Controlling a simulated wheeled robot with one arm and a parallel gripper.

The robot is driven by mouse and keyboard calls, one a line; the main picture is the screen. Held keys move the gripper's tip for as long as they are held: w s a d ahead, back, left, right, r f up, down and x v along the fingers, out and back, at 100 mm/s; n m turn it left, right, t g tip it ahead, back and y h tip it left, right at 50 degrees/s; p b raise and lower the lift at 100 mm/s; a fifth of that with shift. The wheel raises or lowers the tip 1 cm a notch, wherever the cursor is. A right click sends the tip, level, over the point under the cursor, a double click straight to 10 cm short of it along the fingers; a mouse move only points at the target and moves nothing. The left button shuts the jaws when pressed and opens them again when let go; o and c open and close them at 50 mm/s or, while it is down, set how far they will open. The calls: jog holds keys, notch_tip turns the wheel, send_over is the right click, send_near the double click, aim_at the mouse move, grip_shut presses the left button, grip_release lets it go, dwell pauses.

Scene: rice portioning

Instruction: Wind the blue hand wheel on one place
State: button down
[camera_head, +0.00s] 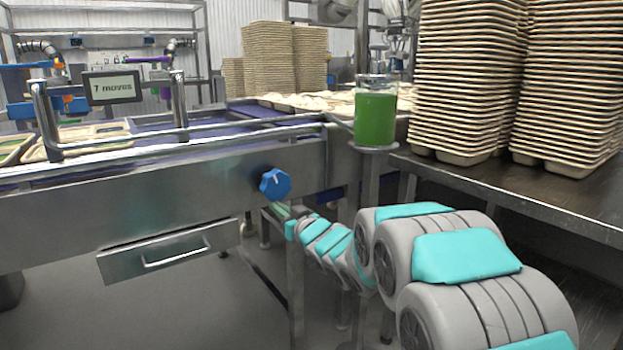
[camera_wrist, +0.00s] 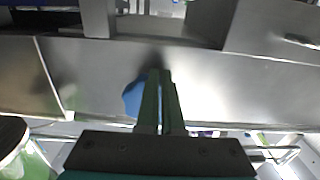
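The blue hand wheel (camera_head: 275,184) is a lobed knob with a white mark on its face, on the front of the steel conveyor frame. My gripper (camera_head: 279,209) is just below it in the head view. In the wrist view, my gripper (camera_wrist: 160,72) has its two green fingers side by side with only a narrow gap, and they look shut. Part of the blue wheel (camera_wrist: 132,97) shows just left of the fingers, partly hidden by them. Nothing is visible between the fingers. I cannot tell if they touch the wheel.
A small display (camera_head: 112,88) reading "7 moves" stands above the conveyor. A drawer (camera_head: 170,252) is below it. A jar of green liquid (camera_head: 375,115) stands on a round stand right of the wheel. Tall tray stacks (camera_head: 460,80) stand on the table (camera_head: 500,185) at right.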

jog(key=shift+s+a+r, duration=0.3)
jog(key=shift+a+r, duration=0.15)
dwell(0.4)
jog(key=shift+f, duration=0.15)
jog(key=v, duration=0.6)
jog(key=shift+f, duration=0.45)
jog(key=w+d+r+n+b, duration=0.2)
jog(key=w+d+n+b, duration=0.1)
jog(key=d+n+b, duration=0.25)
jog(key=x, duration=0.6)
jog(key=shift+w+p, duration=0.4)
jog(key=shift+p, duration=0.05)
